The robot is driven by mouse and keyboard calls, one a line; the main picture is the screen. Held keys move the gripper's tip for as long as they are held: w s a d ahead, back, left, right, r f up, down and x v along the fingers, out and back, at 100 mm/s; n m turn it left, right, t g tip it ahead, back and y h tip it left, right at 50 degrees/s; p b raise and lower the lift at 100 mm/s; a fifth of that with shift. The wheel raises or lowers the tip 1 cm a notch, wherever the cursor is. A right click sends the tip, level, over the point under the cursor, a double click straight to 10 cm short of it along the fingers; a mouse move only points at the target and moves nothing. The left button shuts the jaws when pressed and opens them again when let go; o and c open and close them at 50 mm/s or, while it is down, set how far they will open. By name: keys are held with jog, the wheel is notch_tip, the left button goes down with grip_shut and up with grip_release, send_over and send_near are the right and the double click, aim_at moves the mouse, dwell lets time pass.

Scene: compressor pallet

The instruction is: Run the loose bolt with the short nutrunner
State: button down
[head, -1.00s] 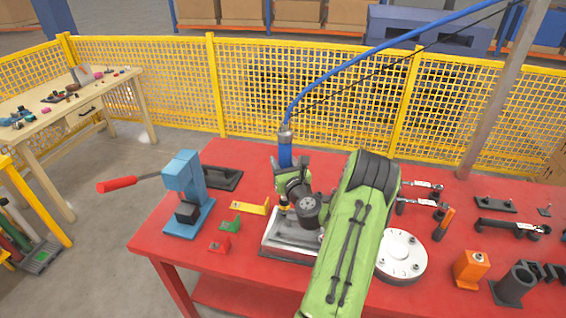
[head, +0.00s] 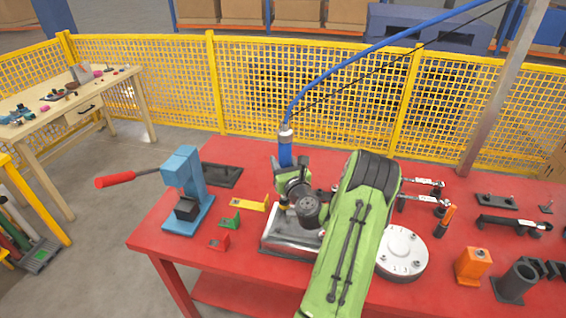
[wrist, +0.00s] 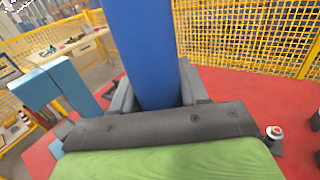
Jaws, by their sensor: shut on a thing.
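The nutrunner (head: 286,152) is a blue upright cylinder with a silver top, joined to a blue hose (head: 345,68). My gripper (head: 287,170) is shut around its body, above the silver-grey metal block (head: 283,238) on the red table. In the wrist view the blue body (wrist: 143,50) stands between the grey fingers (wrist: 155,98). The nutrunner's lower end is mostly hidden by my gripper and wrist. I cannot make out the loose bolt, nor whether the tool touches anything.
A blue lever press (head: 186,190) with a red handle stands at the left of the red table (head: 170,245). A round white flange (head: 403,250) lies to the right. Yellow mesh fencing (head: 150,85) stands behind.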

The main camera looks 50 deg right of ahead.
jog(key=shift+f+b, duration=0.75)
jog(key=shift+f, duration=0.3)
dwell(0.6)
jog(key=shift+r, duration=0.15)
dwell(1.1)
notch_tip(320, 180, up, 5)
jog(key=p, duration=0.5)
jog(key=shift+r, duration=0.1)
jog(key=shift+w, duration=0.1)
